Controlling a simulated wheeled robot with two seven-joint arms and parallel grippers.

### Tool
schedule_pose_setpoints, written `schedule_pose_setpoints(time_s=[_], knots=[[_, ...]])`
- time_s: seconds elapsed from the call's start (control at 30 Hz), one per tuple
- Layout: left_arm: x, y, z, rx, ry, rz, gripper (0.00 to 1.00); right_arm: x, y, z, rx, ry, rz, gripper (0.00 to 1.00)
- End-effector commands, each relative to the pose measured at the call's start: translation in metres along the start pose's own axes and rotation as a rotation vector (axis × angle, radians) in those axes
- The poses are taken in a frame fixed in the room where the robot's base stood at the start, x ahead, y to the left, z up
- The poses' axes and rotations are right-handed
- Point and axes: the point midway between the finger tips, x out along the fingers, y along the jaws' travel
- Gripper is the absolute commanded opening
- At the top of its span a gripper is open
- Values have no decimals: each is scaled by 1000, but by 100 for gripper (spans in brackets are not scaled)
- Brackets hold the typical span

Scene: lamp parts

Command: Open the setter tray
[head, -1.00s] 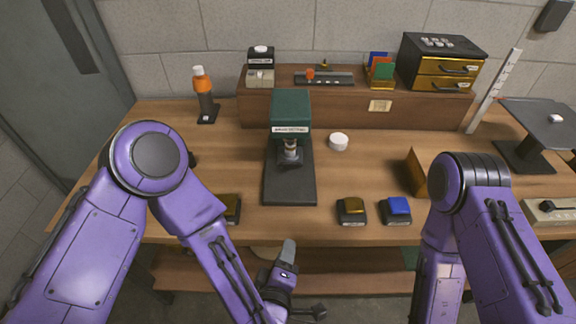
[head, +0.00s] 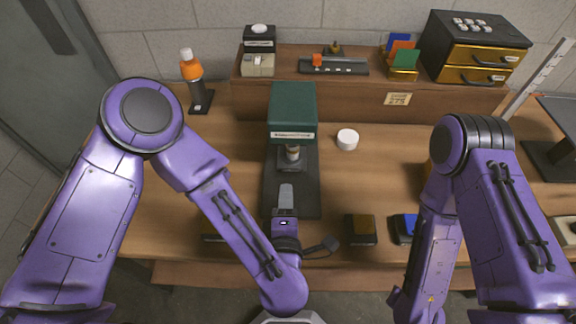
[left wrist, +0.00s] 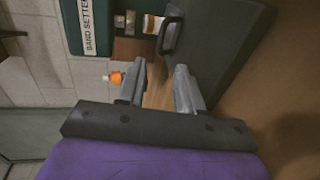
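The setter is a green-topped machine (head: 292,108) with a white label, standing on a long dark base (head: 305,190) in the middle of the table. A metal post (head: 292,153) stands under its head. In the left wrist view, the green head (left wrist: 88,28) is at the top left, and a black handle (left wrist: 170,36) sticks out from a dark slab (left wrist: 225,45). My left gripper (head: 286,190) is over the front of the base. In the left wrist view its fingers (left wrist: 160,88) are apart and empty, with the handle beyond their tips. My right gripper is out of view.
A white round cap (head: 347,139) lies right of the setter. Two small boxes, one brown-topped (head: 361,229) and one blue-topped (head: 404,228), are at the front edge. A raised shelf with a drawer box (head: 478,48) is behind.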

Motion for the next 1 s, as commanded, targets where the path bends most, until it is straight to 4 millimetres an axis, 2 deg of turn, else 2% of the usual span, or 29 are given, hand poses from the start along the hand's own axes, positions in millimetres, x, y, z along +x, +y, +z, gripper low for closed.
schedule_pose_setpoints(time_s=[0.2, 0.33, 0.5, 0.73, 0.83, 0.87, 1.0], knots=[[50, 3, 3, 0, -4, -2, 36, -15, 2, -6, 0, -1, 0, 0], [73, 2, 4, 2, -6, -1, 36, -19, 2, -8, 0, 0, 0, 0], [86, 0, 3, 3, -7, -1, 36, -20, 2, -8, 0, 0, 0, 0], [87, 0, 3, 4, -7, 0, 36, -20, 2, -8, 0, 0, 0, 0], [87, 0, 3, 4, -7, 0, 3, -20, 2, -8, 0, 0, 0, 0], [87, 0, 3, 4, -7, 0, 0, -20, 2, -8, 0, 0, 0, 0], [87, 0, 3, 4, -6, 0, 0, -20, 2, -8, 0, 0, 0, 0]])
